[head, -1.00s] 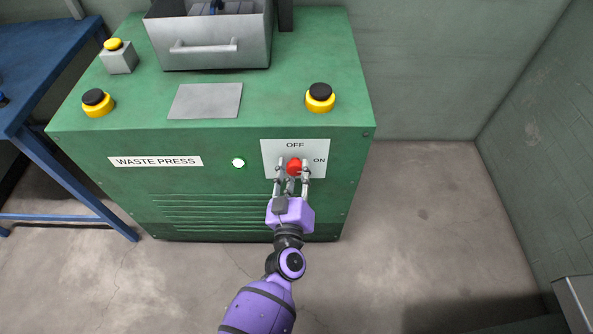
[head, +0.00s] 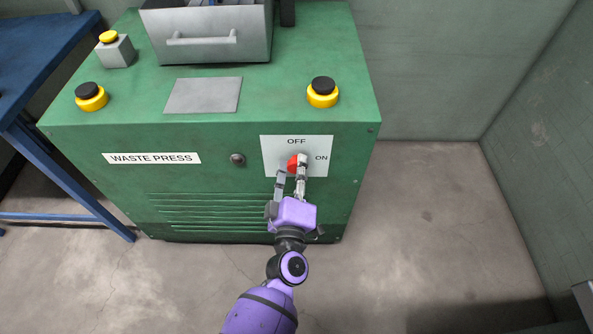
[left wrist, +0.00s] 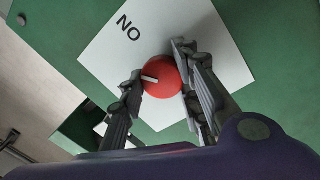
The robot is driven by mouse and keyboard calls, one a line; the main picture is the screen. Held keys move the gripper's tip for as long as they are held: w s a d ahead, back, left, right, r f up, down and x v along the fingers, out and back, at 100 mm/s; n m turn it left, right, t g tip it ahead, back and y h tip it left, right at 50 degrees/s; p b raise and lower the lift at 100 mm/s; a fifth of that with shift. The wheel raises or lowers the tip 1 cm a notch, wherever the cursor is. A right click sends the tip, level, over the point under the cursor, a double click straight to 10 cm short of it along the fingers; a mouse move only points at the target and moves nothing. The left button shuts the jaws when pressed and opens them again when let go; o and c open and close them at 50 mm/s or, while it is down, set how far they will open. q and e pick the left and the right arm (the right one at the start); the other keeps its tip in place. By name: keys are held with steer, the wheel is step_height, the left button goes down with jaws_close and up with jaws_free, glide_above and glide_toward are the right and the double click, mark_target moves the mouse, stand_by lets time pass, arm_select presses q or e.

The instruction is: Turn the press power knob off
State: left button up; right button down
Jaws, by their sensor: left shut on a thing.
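The red power knob (head: 292,164) sits on a white plate (head: 318,143) on the front of the green waste press. The plate reads OFF above the knob and ON to its right. My left gripper (head: 290,172) is shut on the knob, with a finger on each side. In the left wrist view the knob (left wrist: 163,77) shows a white mark pointing left, between the ON label and the finger on that side. The OFF label is hidden there. The indicator lamp (head: 237,159) left of the plate is dark. My right gripper is not in view.
The press top holds two yellow-and-black buttons (head: 322,93) (head: 91,97), a grey box with a yellow button (head: 116,50) and a metal drawer (head: 208,38). A blue table (head: 40,55) stands at left. The floor right of the press is clear.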

arm_select(q)
steer(key=n+b, duration=0.1)
steer(key=n, duration=0.3)
steer(key=n+y+b, duration=0.1)
steer(key=n+b, duration=0.1)
steer(key=n, duration=0.2)
steer(key=n+b, duration=0.2)
steer(key=n, duration=0.2)
steer(key=shift+w+a+r+t+y, duration=0.1)
steer(key=shift+r+t+y, duration=0.2)
steer(key=shift+r, duration=0.1)
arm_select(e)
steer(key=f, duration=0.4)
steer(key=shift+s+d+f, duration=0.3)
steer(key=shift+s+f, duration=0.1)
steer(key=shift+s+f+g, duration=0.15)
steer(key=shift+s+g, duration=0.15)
arm_select(q)
steer(key=o, duration=1)
steer(key=shift+o, duration=0.3)
steer(key=shift+f, duration=0.1)
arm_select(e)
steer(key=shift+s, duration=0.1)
arm_select(q)
steer(key=shift+f, duration=0.1)
